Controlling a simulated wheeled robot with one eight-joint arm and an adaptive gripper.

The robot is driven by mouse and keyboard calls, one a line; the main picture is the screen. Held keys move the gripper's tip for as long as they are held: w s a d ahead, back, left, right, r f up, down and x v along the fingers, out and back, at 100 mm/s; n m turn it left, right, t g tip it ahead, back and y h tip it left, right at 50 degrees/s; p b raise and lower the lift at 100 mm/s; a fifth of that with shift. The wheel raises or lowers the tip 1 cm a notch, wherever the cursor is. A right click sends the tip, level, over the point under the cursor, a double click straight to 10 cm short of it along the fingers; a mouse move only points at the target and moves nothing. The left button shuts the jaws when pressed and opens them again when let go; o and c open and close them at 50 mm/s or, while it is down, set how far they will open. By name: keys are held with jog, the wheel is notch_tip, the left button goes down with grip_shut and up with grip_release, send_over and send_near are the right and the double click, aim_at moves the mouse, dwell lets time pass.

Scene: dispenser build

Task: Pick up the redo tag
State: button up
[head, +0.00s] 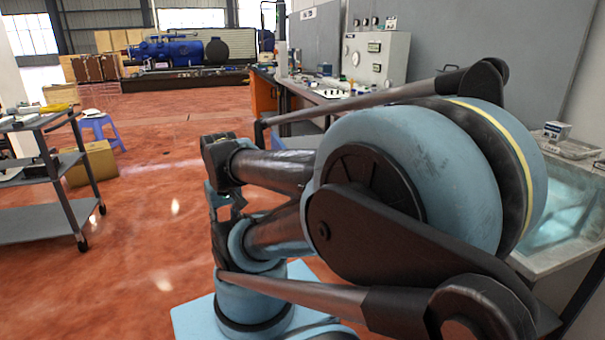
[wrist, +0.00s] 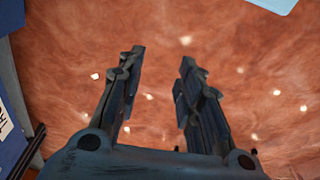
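My gripper (wrist: 161,80) shows in the wrist view with its two dark fingers spread apart. Nothing is between them, and only the red-brown floor lies behind. In the head view my folded blue and black arm fills the middle and right. I cannot make out a redo tag in either view. My arm hides part of the workbench (head: 328,92) along the right wall.
A grey cart (head: 35,222) with items on its shelves stands at the left. A blue stool (head: 97,127) and a cardboard box (head: 92,163) are behind it. A grey basin (head: 570,205) is at the right, with a small box (head: 557,131) on its edge. The middle floor is clear.

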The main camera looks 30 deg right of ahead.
jog(key=shift+a, duration=0.3)
jog(key=shift+o, duration=1)
jog(key=shift+w, duration=0.1)
jog(key=o, duration=0.4)
jog(key=shift+s+d+r, duration=0.1)
jog(key=shift+s+r, duration=0.15)
jog(key=shift+r, duration=0.5)
jog(key=shift+o, duration=0.2)
jog(key=w+d+r+m+g, duration=0.1)
jog(key=w+d+r+m, duration=1)
jog(key=w+d+r, duration=0.3)
jog(key=w+d+r+m, duration=0.1)
jog(key=w+d+m, duration=0.5)
jog(key=d, duration=0.5)
jog(key=w+d+f+m+g, duration=0.1)
jog(key=w+d+m, duration=0.1)
jog(key=d, duration=0.6)
jog(key=w+d+m, duration=0.2)
jog(key=d+m, duration=0.1)
jog(key=d, duration=0.4)
notch_tip(320, 180, down, 11)
jog(key=shift+s+f, duration=0.1)
jog(key=shift+a+f, duration=0.15)
jog(key=shift+f, duration=1.25)
jog(key=shift+a+f, duration=0.15)
jog(key=shift+f, duration=1.2)
